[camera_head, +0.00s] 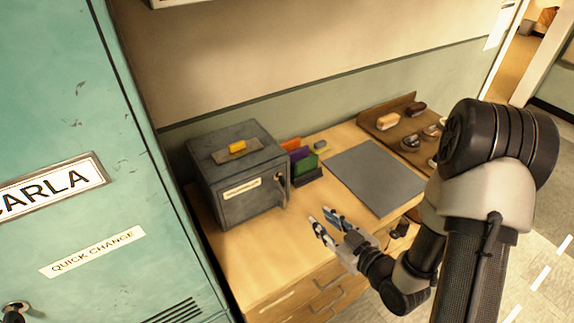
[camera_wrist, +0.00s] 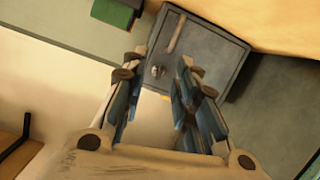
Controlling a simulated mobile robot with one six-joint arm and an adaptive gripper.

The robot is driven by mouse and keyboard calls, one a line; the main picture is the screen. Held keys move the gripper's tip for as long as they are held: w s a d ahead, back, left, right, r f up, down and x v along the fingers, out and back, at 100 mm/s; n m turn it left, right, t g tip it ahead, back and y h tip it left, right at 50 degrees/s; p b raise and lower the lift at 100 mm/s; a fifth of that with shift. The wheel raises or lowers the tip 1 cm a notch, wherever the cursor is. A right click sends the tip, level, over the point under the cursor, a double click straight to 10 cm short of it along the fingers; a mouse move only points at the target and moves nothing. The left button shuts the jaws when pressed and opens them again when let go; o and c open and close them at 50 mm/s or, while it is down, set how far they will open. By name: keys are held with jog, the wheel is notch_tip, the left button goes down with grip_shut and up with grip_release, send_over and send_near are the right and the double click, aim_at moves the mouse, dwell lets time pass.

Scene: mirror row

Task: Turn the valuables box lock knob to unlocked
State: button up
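The valuables box (camera_head: 225,165) is a dark grey metal box with a pale label on its front, standing on the wooden desk. A lever-like handle (camera_head: 281,192) is at the right side of its front. My gripper (camera_head: 322,218) is open, in front of and to the right of the box. The knob's marking is too small to read.
A teal locker (camera_head: 75,120) stands close on the left. Coloured folders (camera_head: 303,162) stand just right of the box. A grey mat (camera_head: 375,177) and a brown tray (camera_head: 395,105) with several small items lie farther right. The desk front is clear.

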aim_at(285, 184)
jog(key=w+a+t, duration=0.1)
jog(key=w+a, duration=0.2)
jog(key=w+a+r+m+t+y, duration=0.1)
jog(key=w+a, duration=0.3)
jog(key=w+a+r+m, duration=0.1)
jog(key=w+a, duration=0.2)
jog(key=w, duration=0.1)
jog(key=shift+w+a+t+y+b, duration=0.1)
jog(key=shift+a+t+y+b, duration=0.2)
jog(key=shift+t+y, duration=0.1)
jog(key=shift+c, duration=0.3)
grip_shut()
